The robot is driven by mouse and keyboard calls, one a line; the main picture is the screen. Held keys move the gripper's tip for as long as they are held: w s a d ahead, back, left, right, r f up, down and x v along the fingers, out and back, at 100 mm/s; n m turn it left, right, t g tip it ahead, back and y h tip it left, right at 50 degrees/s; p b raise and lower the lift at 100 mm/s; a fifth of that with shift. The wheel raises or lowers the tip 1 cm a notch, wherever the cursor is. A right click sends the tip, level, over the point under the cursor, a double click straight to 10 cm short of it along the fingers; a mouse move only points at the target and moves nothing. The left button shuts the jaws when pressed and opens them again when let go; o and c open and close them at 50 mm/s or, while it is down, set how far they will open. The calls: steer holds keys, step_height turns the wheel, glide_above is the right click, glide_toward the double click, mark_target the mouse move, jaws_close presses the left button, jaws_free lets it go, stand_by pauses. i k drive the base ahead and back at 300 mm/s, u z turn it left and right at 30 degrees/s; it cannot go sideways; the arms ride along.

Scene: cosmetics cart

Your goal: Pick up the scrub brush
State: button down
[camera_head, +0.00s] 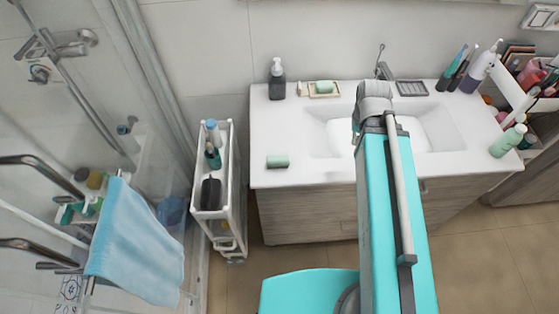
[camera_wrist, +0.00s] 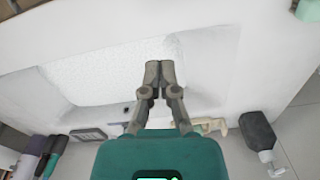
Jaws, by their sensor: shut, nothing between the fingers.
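I cannot tell for sure which thing is the scrub brush. A small pale green block-like object (camera_head: 277,161) lies on the counter left of the sink; a pale green corner (camera_wrist: 307,10) shows at the top right of the wrist view, probably the same object. A dark, rounded object (camera_head: 211,194) lies on the narrow white cart and might also be a brush. My gripper (camera_wrist: 160,68) is shut and empty, with its fingertips together above the white sink basin. In the head view my arm hides the gripper.
The sink counter (camera_head: 300,178) has a dark soap bottle (camera_head: 277,82) and a soap dish (camera_head: 313,95) at the back left. Bottles and brushes crowd its right end. The white cart (camera_head: 227,225) stands left of the counter. A blue towel (camera_head: 135,245) hangs farther left.

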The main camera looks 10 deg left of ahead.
mark_target(281, 161)
steer(key=u, duration=1.2)
steer(key=k, duration=0.95)
steer(key=z, duration=0.25)
